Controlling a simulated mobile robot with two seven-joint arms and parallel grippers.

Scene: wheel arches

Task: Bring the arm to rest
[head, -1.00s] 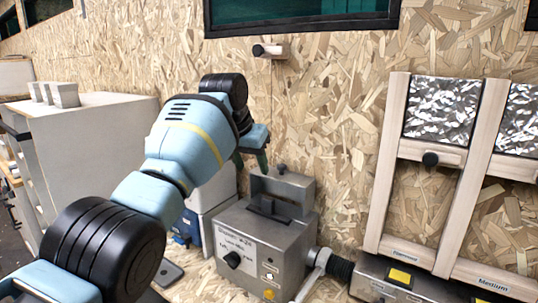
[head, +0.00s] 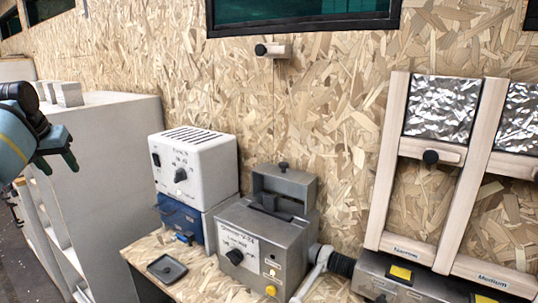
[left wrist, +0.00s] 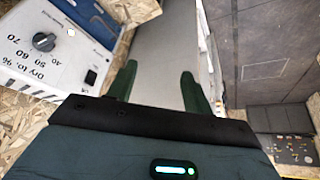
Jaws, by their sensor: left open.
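My left gripper (head: 58,165) is at the left edge of the head view, in front of the pale cabinet. Its two dark green fingers also show in the left wrist view (left wrist: 158,88), spread apart with nothing between them. Only the end of my blue and black left arm shows in the head view. My right gripper is in neither view.
A white box with a dial (head: 195,165) stands on a blue box (head: 182,218). A grey metal machine (head: 265,240) stands to the right. A small dark tray (head: 167,268) lies on the bench. A pale cabinet (head: 115,190) stands at the left. Wooden frames (head: 385,170) lean at the right.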

